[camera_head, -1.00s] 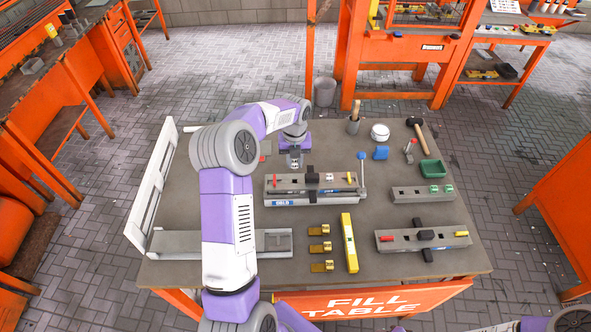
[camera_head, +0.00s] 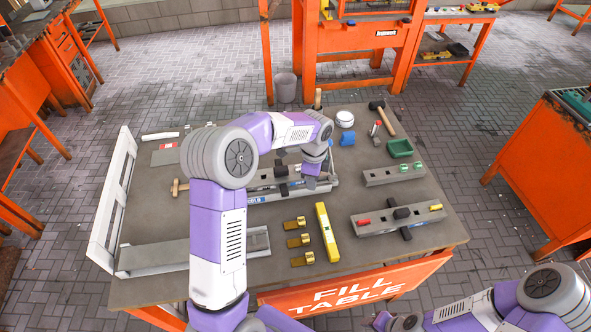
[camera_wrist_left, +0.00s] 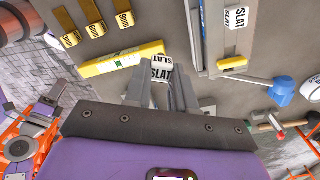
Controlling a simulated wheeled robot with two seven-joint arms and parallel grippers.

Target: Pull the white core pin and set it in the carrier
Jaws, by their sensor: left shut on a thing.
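My left gripper (camera_head: 311,181) is over the right part of the grey mould (camera_head: 262,196) in the head view, and the arm hides much of the mould. In the left wrist view the two fingers (camera_wrist_left: 163,82) are shut on a small white piece marked SLAT, which I take as the white core pin (camera_wrist_left: 162,70). Whether the pin is clear of its hole cannot be told. A grey bar with red and yellow pins (camera_head: 380,222) lies front right, and a shorter one with green pins (camera_head: 382,177) lies behind it. Which is the carrier is unclear. My right gripper is outside the views.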

